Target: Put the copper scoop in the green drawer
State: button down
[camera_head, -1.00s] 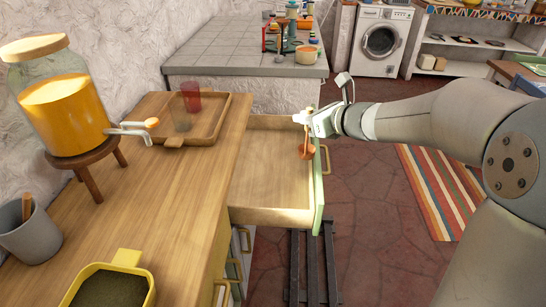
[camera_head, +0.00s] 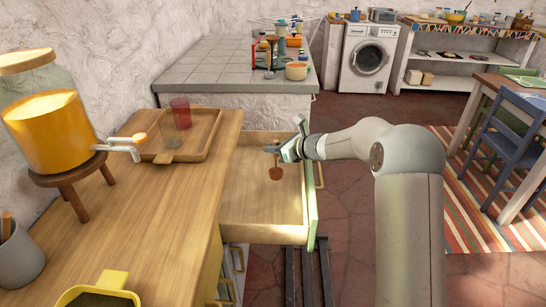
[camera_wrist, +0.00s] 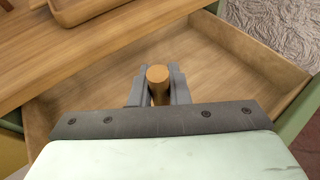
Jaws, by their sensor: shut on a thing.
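The copper scoop (camera_head: 276,172) hangs from my gripper (camera_head: 272,149) over the open green drawer (camera_head: 262,234), in the head view. Its copper bowl points down, and it appears above the wooden drawer floor, inside the drawer's outline. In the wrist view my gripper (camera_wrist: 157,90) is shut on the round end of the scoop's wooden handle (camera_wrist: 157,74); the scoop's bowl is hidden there. The drawer is pulled out from the wooden counter, and its floor (camera_wrist: 215,60) looks empty where visible.
A wooden tray (camera_head: 203,145) with a red cup (camera_head: 180,111) and a clear glass sits on the counter near the drawer. A drink dispenser (camera_head: 50,120) stands at left. A tiled counter (camera_head: 215,70) lies behind. A blue chair (camera_head: 510,135) stands at right.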

jog(key=shift+w+a+f, duration=0.1)
jog(key=shift+w+f, duration=0.2)
jog(key=shift+f, duration=0.75)
jog(key=shift+w+f, duration=0.25)
jog(key=shift+f, duration=0.8)
jog(key=shift+f+b, duration=0.15)
jog(key=shift+b, duration=0.15)
jog(key=c, duration=1.4)
grip_release()
